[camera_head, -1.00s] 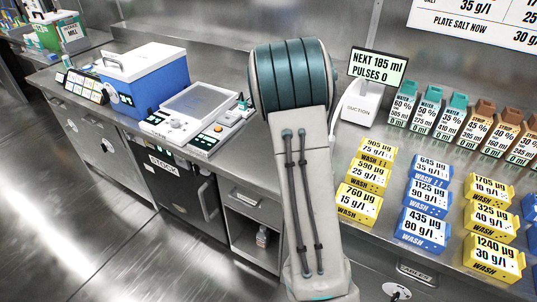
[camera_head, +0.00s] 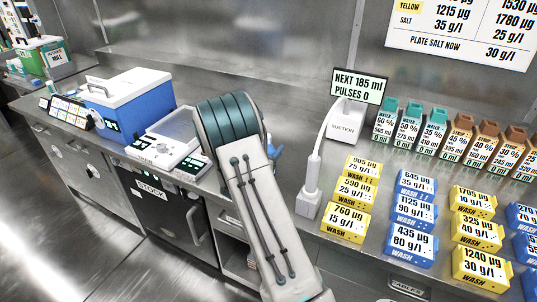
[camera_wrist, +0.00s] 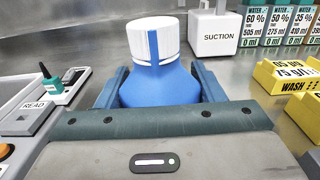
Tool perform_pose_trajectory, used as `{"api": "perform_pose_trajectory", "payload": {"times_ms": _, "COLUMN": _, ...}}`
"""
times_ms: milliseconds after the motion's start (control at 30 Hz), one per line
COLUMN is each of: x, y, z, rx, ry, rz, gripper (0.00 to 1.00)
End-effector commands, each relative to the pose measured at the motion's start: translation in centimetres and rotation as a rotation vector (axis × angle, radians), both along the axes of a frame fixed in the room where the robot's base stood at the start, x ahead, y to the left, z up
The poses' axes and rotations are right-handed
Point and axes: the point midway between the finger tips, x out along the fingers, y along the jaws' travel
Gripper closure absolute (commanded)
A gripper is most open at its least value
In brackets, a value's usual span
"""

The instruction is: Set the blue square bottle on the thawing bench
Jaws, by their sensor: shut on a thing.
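The blue bottle (camera_wrist: 158,84) with a white ribbed cap stands between the two fingers of my gripper (camera_wrist: 160,78) in the wrist view. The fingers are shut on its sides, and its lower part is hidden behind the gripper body. In the head view my arm covers most of the gripper; only a small blue part shows beside the arm. I cannot tell whether the bottle touches the steel counter (camera_head: 290,165). No label in view names a thawing bench.
A suction unit (camera_head: 343,122) with a wand stands right of my arm. Several yellow and blue wash blocks (camera_head: 408,212) and a row of capped bottles (camera_head: 435,133) fill the right. A reader device (camera_head: 165,140) and a blue cooler box (camera_head: 130,105) stand left.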

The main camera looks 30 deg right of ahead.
Motion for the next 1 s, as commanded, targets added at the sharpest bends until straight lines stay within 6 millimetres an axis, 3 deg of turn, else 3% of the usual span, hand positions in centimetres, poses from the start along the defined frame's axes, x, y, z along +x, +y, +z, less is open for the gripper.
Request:
{"api": "perform_pose_trajectory", "payload": {"times_ms": 200, "x": 0.0, "y": 0.0, "z": -2.5, "rx": 0.0, "ry": 0.0, "rz": 0.002, "gripper": 0.71}}
{"api": "perform_pose_trajectory", "payload": {"times_ms": 633, "x": 0.0, "y": 0.0, "z": -3.3, "rx": 0.0, "ry": -0.001, "rz": 0.002, "gripper": 0.71}}
{"api": "perform_pose_trajectory", "payload": {"times_ms": 667, "x": 0.0, "y": 0.0, "z": -3.2, "rx": 0.001, "ry": 0.0, "rz": 0.002, "gripper": 0.3}}
{"api": "perform_pose_trajectory", "payload": {"times_ms": 700, "x": 0.0, "y": 0.0, "z": -3.2, "rx": 0.001, "ry": 0.0, "rz": 0.002, "gripper": 0.19}}
{"api": "perform_pose_trajectory", "payload": {"times_ms": 1000, "x": 0.0, "y": 0.0, "z": -3.1, "rx": 0.001, "ry": 0.001, "rz": 0.002, "gripper": 0.16}}
